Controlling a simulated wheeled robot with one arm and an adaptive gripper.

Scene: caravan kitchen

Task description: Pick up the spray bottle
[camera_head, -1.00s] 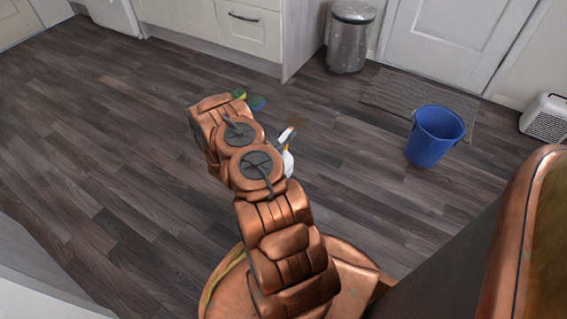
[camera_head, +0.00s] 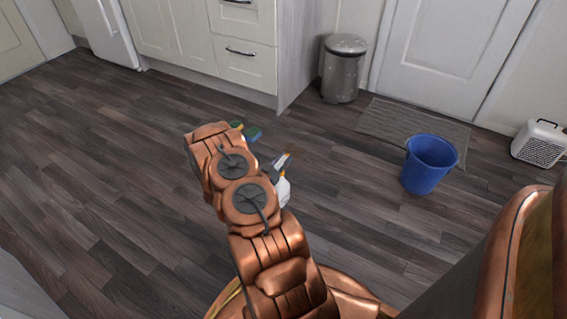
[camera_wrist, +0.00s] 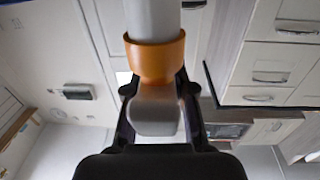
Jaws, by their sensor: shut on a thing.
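The spray bottle (camera_head: 284,191) has a white body and a white, dark and orange top. In the head view it shows just right of my arm, over the floor, partly hidden by the arm. In the wrist view, a pale grey part of the bottle with an orange collar (camera_wrist: 155,60) lies between the dark fingers of my gripper (camera_wrist: 160,108). The fingers are closed in on both sides of it. I cannot tell from these views whether the bottle touches the floor.
A blue bucket (camera_head: 430,165) stands at right by a grey mat (camera_head: 385,122). A metal bin (camera_head: 342,70), cabinets (camera_head: 247,68) and a white heater (camera_head: 540,143) line the room. The floor at left is clear.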

